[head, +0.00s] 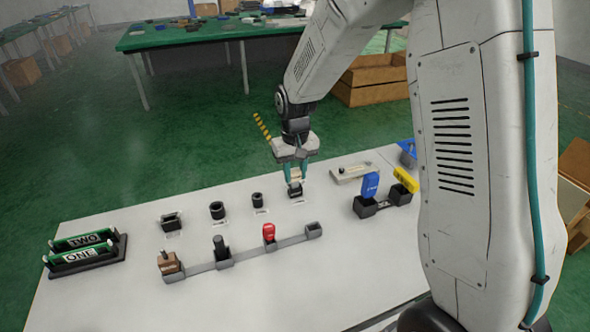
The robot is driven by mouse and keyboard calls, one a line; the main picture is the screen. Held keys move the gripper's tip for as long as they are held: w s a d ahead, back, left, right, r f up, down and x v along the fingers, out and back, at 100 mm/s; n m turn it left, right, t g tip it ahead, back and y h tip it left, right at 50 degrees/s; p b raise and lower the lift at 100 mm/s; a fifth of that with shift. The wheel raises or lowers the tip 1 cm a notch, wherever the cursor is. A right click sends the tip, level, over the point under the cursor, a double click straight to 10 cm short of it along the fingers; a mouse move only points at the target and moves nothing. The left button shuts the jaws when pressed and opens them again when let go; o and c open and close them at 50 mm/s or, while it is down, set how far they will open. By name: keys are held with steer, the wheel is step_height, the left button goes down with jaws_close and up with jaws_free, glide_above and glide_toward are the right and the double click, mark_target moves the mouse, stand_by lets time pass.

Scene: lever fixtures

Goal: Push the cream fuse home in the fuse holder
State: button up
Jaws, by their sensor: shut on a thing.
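The cream fuse (296,174) shows as a small pale piece between the teal fingers of my gripper (295,179). My gripper points down and is shut on the fuse. A small dark fuse holder (295,191) sits on the white table directly below the fingertips. The fuse's lower end is at the holder's top. How deep it sits is too small to tell, and the fingers hide part of the fuse.
Three black sockets (217,210) stand left of the holder. In front, a grey rail carries a brown block (170,265), a black peg (220,247) and a red knob (269,232). Blue (370,186) and yellow (405,180) levers stand right. A rack (85,262) holds green cards far left.

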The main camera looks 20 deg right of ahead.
mark_target(295, 172)
steer(key=shift+f, duration=1.05)
steer(key=o, duration=1)
steer(key=shift+o, duration=0.2)
steer(key=shift+r, duration=0.1)
step_height(295, 172, up, 8)
steer(key=shift+f, duration=0.2)
